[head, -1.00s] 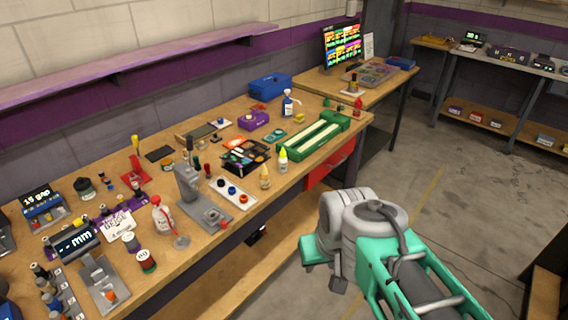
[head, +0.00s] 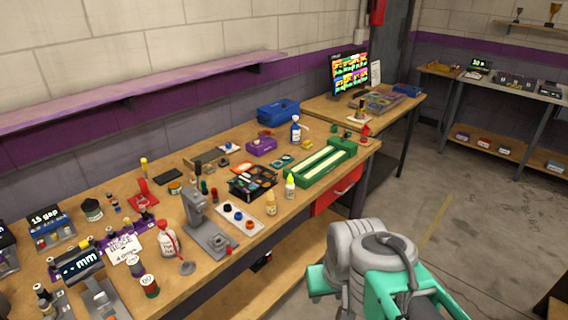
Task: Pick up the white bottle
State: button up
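Several bottles stand on the wooden workbench in the head view, and I cannot tell for sure which one is the white bottle. A white bottle with a red top (head: 167,241) stands near the front left, beside a grey press. A small white bottle with a yellow cap (head: 290,187) stands upright near the front edge, left of the green slot track (head: 325,162). A white-and-blue spray bottle (head: 296,132) stands farther back. My arm is low at the right, off the bench and apart from all the bottles. My gripper's fingers do not show.
The wooden bench (head: 225,272) is crowded with tools, jars and trays. A purple shelf (head: 140,88) hangs over the bench's back. Floor is open at right.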

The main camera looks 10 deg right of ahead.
aim_at(290, 185)
jog(key=k, duration=0.6)
jog(key=u, duration=0.7)
jog(key=i, duration=1.5)
jog(key=z, duration=0.05)
